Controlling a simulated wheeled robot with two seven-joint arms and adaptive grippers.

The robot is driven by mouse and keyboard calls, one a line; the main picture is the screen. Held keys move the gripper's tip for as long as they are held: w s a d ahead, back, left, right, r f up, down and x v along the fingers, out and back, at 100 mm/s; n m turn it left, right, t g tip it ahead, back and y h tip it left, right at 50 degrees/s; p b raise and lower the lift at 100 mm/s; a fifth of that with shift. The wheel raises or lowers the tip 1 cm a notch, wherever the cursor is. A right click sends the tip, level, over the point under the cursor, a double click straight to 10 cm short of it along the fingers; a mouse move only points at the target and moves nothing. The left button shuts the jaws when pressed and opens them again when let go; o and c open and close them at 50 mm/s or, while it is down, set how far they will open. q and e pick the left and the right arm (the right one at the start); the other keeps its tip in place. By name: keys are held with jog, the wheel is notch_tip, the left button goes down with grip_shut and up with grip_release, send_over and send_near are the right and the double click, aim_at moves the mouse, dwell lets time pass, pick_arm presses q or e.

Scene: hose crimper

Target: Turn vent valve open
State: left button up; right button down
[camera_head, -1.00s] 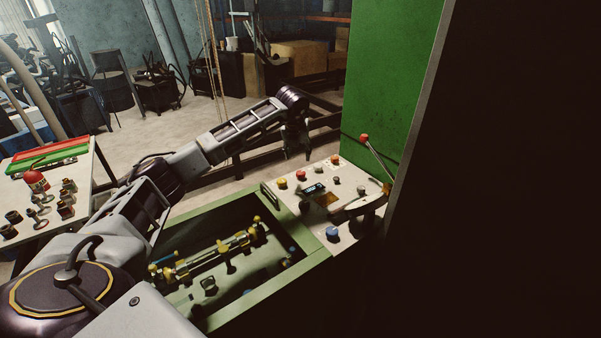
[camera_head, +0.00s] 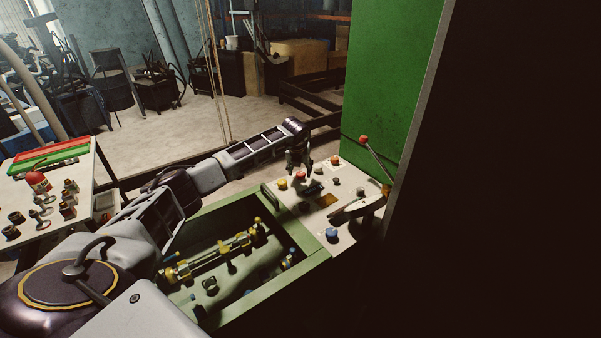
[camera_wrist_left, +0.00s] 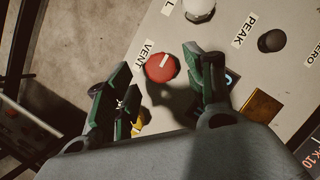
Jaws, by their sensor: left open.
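The vent valve is a red round knob (camera_wrist_left: 162,68) with a pale line on top, beside a VENT label (camera_wrist_left: 144,55) on the light control panel (camera_wrist_left: 232,50). In the head view the red knob (camera_head: 300,176) sits at the panel's far left part, just below my left gripper (camera_head: 299,162). In the left wrist view my left gripper (camera_wrist_left: 160,84) is open, with one finger to the left of the knob and the other close to its right side. I cannot tell whether a finger touches it. My right gripper is not in view.
A yellow knob (camera_wrist_left: 138,128) lies close by, partly hidden by the left finger. A dark PEAK knob (camera_wrist_left: 271,40) and a white knob (camera_wrist_left: 200,8) stand to the right and above. A red-tipped lever (camera_head: 364,139) rises at the panel's right, beside the green cabinet (camera_head: 390,80).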

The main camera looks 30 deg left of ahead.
pick_arm(q)
jog(key=shift+x, duration=1.45)
jog(key=c, duration=1)
